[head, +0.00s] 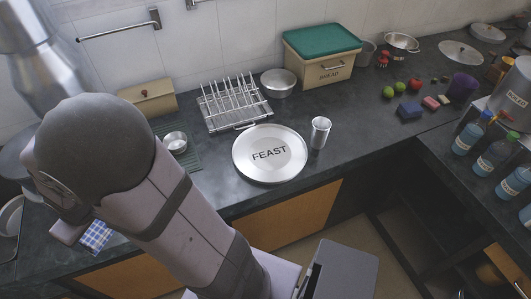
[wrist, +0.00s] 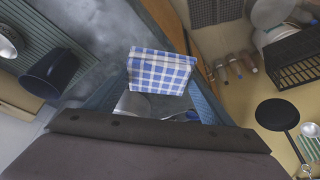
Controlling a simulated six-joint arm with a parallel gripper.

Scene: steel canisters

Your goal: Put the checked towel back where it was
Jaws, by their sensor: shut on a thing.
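The blue-and-white checked towel (head: 97,236) shows in part in the head view at the counter's front left, below my arm. In the wrist view the towel (wrist: 160,72) hangs between my fingertips, spread in a flat rectangle. My gripper (wrist: 158,104) is shut on it near its lower edge in that view. In the head view my arm hides the gripper itself. A metal wall bar (head: 120,25) at the upper left of the head view is bare.
A ribbed green mat (wrist: 30,40) with a dark blue cup (wrist: 48,72) lies left in the wrist view. A steel plate (head: 270,153), dish rack (head: 235,103) and steel tumbler (head: 320,132) stand mid-counter. A black frying pan (wrist: 277,114) lies at right in the wrist view.

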